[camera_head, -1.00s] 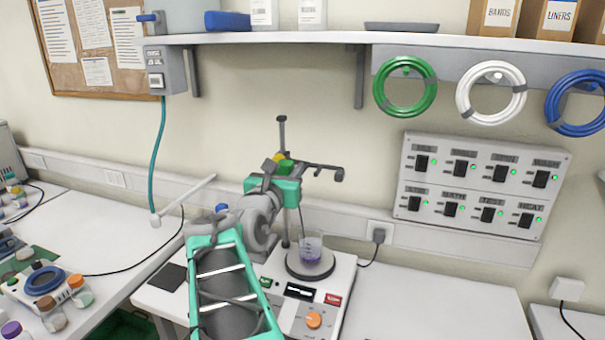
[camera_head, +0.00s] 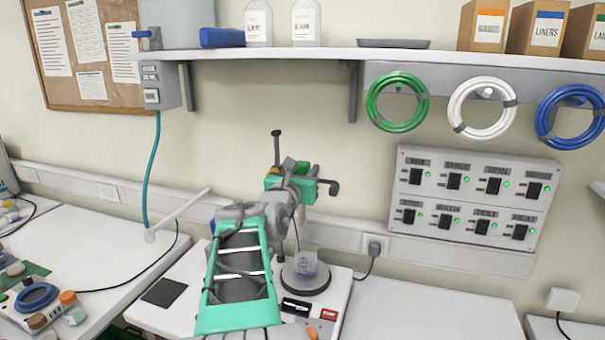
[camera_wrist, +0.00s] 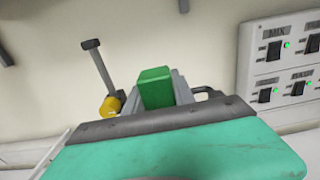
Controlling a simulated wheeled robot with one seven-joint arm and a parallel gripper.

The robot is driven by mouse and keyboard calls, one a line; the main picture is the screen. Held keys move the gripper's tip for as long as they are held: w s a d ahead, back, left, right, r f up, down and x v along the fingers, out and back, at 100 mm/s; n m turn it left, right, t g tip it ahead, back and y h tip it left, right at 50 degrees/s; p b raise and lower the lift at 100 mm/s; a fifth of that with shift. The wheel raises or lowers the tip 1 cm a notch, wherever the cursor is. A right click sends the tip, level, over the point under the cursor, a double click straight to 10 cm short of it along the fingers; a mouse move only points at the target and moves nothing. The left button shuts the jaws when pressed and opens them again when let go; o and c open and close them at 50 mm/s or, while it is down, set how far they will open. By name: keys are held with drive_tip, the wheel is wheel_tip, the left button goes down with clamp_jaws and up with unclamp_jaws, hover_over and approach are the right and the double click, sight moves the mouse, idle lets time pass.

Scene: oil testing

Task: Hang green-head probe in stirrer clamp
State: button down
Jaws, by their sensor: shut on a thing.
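The green-head probe's bright green block head (camera_wrist: 156,88) is pinched between the fingers of my gripper (camera_wrist: 158,97) in the wrist view. In the head view my gripper (camera_head: 303,168) holds it up beside the stirrer stand rod (camera_head: 277,150). A thin dark stem (camera_head: 297,235) hangs below towards the beaker; its lower end is hard to make out. The stirrer clamp's dark end (camera_head: 333,187) shows just right of my gripper. Its yellow knob (camera_wrist: 110,106) is left of the green head. My wrist hides most of the clamp, so I cannot tell whether the probe touches it.
A switch panel (camera_head: 472,205) and coiled hoses (camera_head: 397,102) are on the wall to the right. A shelf (camera_head: 270,54) runs above. The bench right of the stirrer is clear.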

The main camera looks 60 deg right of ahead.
drive_tip(key=shift+w+d+p, duration=0.15)
drive_tip(key=shift+d+p, duration=0.1)
drive_tip(key=shift+d, duration=0.8)
drive_tip(key=shift+w+d+p, duration=0.15)
drive_tip(key=shift+d+p, duration=0.1)
drive_tip(key=shift+d, duration=0.75)
drive_tip(key=shift+f+b, duration=0.3)
drive_tip(key=shift+f, duration=0.15)
drive_tip(key=c, duration=1)
unclamp_jaws()
drive_tip(key=shift+o, duration=0.2)
drive_tip(key=shift+a, duration=0.1)
